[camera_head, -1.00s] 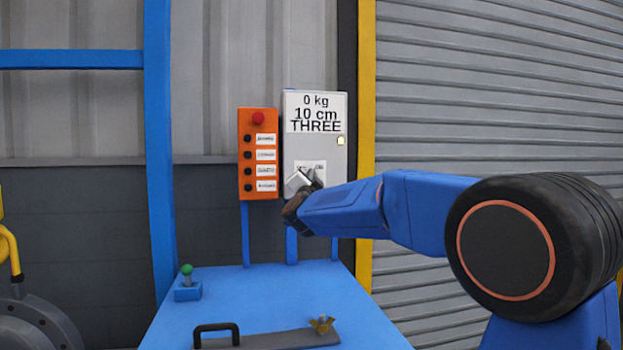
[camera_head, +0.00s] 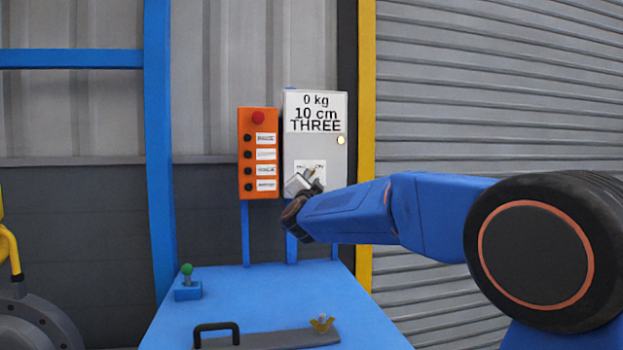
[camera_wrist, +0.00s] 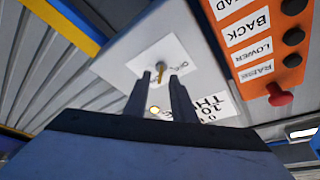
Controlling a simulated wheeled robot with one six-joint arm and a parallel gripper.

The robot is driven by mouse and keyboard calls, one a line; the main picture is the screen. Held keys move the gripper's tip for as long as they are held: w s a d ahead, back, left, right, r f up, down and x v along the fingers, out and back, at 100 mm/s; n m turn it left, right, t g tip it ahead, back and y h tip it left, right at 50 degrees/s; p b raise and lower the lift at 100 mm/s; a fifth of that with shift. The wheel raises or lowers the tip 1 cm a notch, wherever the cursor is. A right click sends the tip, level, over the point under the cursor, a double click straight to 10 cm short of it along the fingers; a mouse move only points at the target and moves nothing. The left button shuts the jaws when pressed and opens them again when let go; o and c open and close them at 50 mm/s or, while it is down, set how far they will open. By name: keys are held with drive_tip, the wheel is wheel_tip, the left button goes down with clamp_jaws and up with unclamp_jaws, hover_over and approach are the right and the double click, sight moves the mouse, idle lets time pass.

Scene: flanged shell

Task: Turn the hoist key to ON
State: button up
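The hoist key (camera_head: 311,172) is a small brass-coloured piece on a white label plate on the front of a grey control box (camera_head: 315,150). In the head view it seems to lean up toward the plate's right-hand label, which looks like ON. My gripper (camera_head: 304,182) is just below and in front of it and hides its lower part. In the wrist view my gripper (camera_wrist: 163,77) has its two dark fingers apart, with the key (camera_wrist: 160,70) at the gap between their tips. I see no finger clearly touching it.
An orange button panel (camera_head: 258,153) with a red stop knob is close on the left of the box. A small pale lamp (camera_head: 341,140) is on the box. Below is a blue table (camera_head: 250,292) with a green-knobbed lever (camera_head: 187,282) and a handled grey plate (camera_head: 270,340).

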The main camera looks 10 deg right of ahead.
drive_tip(key=v, duration=1.4)
drive_tip(key=shift+s+a, duration=0.15)
drive_tip(key=shift+s, duration=0.15)
drive_tip(key=shift+s, duration=0.1)
